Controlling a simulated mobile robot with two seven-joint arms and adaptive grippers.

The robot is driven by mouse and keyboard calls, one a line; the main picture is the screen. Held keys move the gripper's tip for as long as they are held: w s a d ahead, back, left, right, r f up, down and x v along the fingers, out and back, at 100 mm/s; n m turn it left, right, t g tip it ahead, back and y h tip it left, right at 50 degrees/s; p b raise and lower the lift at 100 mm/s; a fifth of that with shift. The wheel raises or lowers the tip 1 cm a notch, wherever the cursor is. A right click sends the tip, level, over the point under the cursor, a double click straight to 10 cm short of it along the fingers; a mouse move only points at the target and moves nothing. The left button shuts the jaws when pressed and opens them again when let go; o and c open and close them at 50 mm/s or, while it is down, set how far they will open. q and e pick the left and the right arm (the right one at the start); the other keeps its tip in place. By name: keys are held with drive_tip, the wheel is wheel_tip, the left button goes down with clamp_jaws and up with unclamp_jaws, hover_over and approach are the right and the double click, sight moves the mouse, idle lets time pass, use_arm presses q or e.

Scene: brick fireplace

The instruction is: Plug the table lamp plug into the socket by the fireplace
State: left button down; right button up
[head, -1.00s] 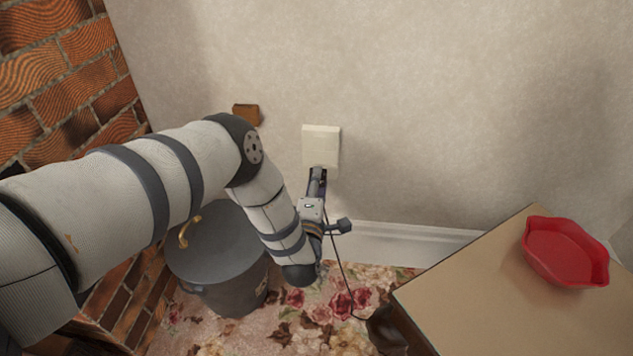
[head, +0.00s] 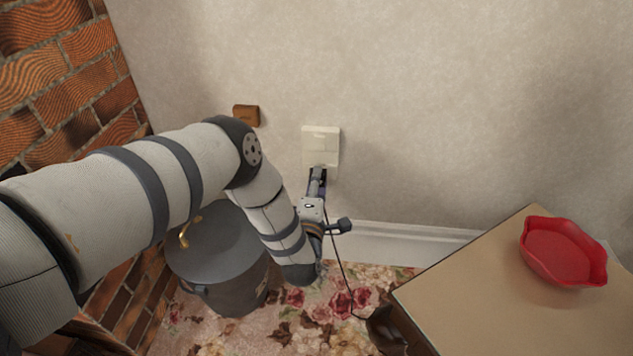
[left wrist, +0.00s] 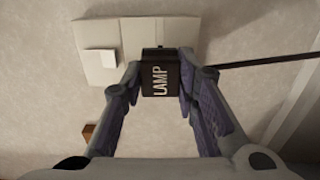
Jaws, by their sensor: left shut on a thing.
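The white socket (head: 321,145) is on the beige wall to the right of the fireplace bricks. It also shows in the left wrist view (left wrist: 82,52), filling the upper part. My left gripper (left wrist: 160,80) is shut on the black plug (left wrist: 160,78), which is marked LAMP. The plug is at the lower part of the socket plate; its front is hidden, so I cannot tell how far it is in. In the head view my left gripper (head: 318,178) is just below the socket. A dark cord (head: 342,268) hangs down from it towards the floor. My right gripper is not in view.
A grey lidded bin (head: 222,265) stands under my left arm, beside the brick fireplace (head: 55,75). A tan table (head: 480,290) with a red dish (head: 562,252) is at the lower right. A small brown block (head: 246,115) is on the wall left of the socket.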

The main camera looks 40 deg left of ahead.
use_arm(q)
drive_tip(key=shift+b+x, duration=0.55)
drive_tip(key=shift+x, duration=0.8)
drive_tip(key=c, duration=1.2)
unclamp_jaws()
drive_tip(key=v, duration=1.2)
drive_tip(key=shift+a, duration=0.1)
